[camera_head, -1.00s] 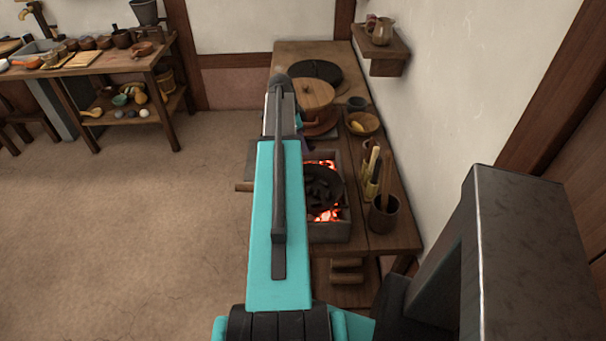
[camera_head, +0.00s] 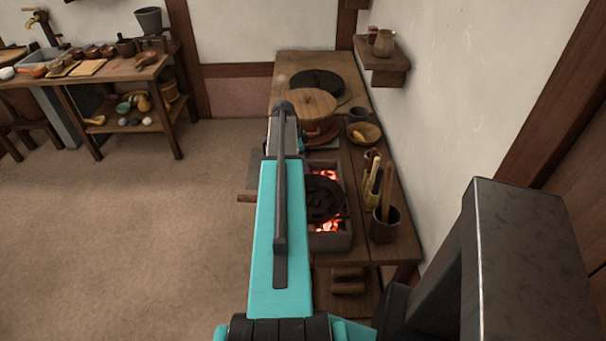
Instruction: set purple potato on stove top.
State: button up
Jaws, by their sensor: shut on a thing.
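The stove is a stone firebox (camera_head: 331,242) with glowing coals, set in the long wooden counter. A round dark pan (camera_head: 322,198) sits over the coals. My teal arm reaches forward over the left part of the firebox and covers it. My gripper's jaws are hidden behind the arm's far end. I cannot make out the purple potato.
A wooden-lidded pot (camera_head: 307,103), a bowl (camera_head: 364,133), a dark cup (camera_head: 358,115) and a utensil holder (camera_head: 384,226) crowd the counter. A wall shelf (camera_head: 382,58) hangs above right. A table with bowls (camera_head: 88,70) stands back left. The floor between is clear.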

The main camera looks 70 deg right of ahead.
jog(key=shift+f, duration=0.1)
jog(key=shift+f+p, duration=0.6)
jog(key=shift+f, duration=1.6)
jog(key=shift+f, duration=0.2)
jog(key=o, duration=1.2)
jog(key=b+v, duration=0.3)
jog(key=v, duration=1)
jog(key=shift+w+a+r, duration=0.2)
jog(key=shift+r, duration=0.15)
